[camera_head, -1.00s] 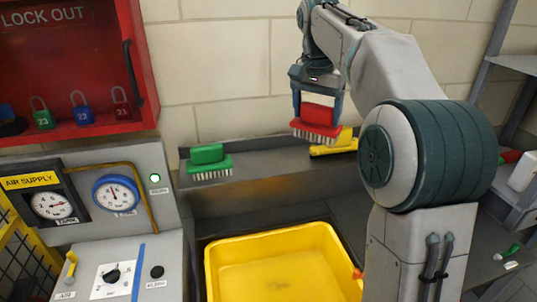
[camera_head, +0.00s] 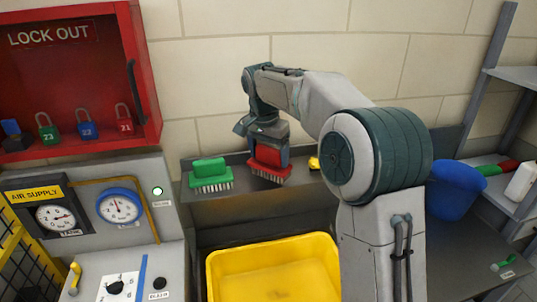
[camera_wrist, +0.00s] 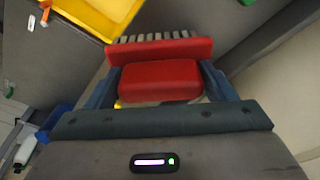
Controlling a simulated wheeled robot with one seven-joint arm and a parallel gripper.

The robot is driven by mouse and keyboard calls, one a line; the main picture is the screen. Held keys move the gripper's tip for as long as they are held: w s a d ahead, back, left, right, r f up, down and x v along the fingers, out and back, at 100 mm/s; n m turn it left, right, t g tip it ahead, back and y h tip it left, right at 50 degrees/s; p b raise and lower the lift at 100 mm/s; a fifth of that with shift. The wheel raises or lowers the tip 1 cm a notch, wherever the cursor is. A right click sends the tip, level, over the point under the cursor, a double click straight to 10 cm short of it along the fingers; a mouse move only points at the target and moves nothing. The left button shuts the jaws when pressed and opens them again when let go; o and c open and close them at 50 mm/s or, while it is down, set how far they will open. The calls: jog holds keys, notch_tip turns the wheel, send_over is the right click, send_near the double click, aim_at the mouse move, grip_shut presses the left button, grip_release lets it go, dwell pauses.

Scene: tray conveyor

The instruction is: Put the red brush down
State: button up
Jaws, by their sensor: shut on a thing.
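The red brush (camera_head: 269,163) is between the fingers of my gripper (camera_head: 268,150), bristles down, at the grey shelf (camera_head: 232,206) along the wall. I cannot tell whether its bristles touch the shelf. In the wrist view the red brush (camera_wrist: 161,80) sits between the two blue-grey fingers, which are shut on its red block. Its bristles show beyond the red plate. A green brush (camera_head: 210,174) stands bristles down on the shelf just left of the red one.
A yellow thing (camera_head: 314,163) lies on the shelf to the right, mostly hidden by my arm. A yellow crate (camera_head: 273,250) stands below the shelf. A blue container (camera_head: 456,190) is at the right. A red lockout cabinet (camera_head: 137,75) and gauge panel (camera_head: 130,165) are at the left.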

jog(key=shift+f, duration=0.55)
jog(key=o, duration=0.9)
jog(key=shift+f, duration=0.15)
jog(key=shift+o, duration=0.2)
